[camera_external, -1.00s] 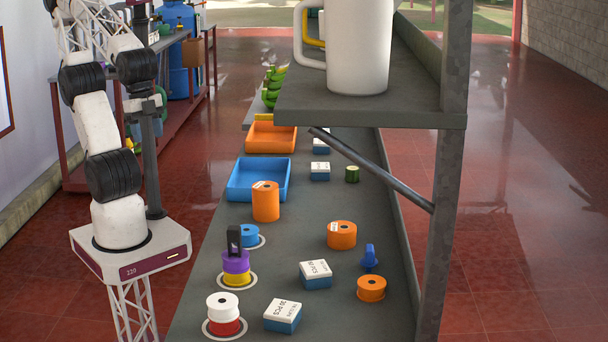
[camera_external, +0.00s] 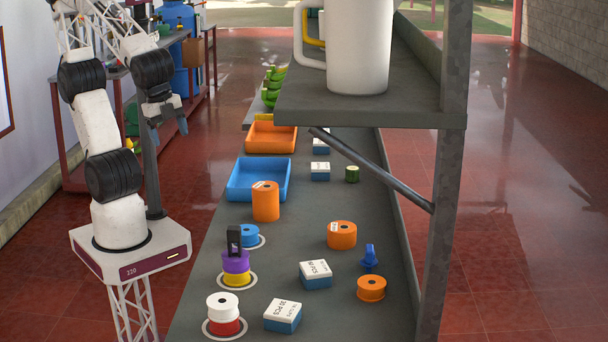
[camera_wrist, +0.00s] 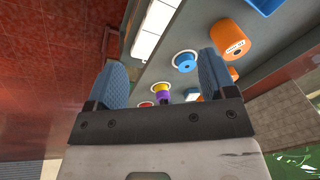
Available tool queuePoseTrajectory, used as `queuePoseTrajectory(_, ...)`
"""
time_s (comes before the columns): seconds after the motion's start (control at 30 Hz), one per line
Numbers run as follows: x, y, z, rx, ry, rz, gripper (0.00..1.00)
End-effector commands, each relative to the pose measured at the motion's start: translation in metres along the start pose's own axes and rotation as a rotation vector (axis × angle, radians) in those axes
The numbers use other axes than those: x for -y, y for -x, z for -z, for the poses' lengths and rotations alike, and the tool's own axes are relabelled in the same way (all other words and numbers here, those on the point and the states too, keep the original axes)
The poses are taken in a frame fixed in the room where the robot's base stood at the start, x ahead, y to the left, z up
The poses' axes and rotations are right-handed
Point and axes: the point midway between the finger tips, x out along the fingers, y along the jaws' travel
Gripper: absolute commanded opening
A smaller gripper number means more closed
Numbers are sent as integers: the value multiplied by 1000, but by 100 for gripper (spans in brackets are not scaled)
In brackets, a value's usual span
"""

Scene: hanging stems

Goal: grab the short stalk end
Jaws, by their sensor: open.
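My gripper (camera_external: 168,127) hangs to the left of the counter, above the floor and beyond my base, with its two blue-grey fingers apart. In the wrist view my gripper (camera_wrist: 160,72) has an empty gap between its fingers, with spools showing far beyond. A cluster of curved green things (camera_external: 272,86) lies at the far end of the counter, well to the right of my gripper. I cannot make out a short stalk end on it or anywhere else. The cluster is not recognisable in the wrist view.
The counter (camera_external: 215,275) holds a blue tray (camera_external: 236,196), an orange tray (camera_external: 250,139), an orange spool (camera_external: 266,203), a purple spool (camera_external: 236,262) and boxes. A shelf (camera_external: 410,106) with a white mug (camera_external: 358,45) overhangs its right side. Open floor lies left of the counter.

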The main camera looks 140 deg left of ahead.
Motion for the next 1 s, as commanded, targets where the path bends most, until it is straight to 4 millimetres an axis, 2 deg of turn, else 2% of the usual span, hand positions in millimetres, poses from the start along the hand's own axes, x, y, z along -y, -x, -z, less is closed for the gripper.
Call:
queuePoseTrajectory(0.5,122,-48,60,284,-293,234,77)
queuePoseTrajectory(1.0,252,-111,99,602,-600,366,77)
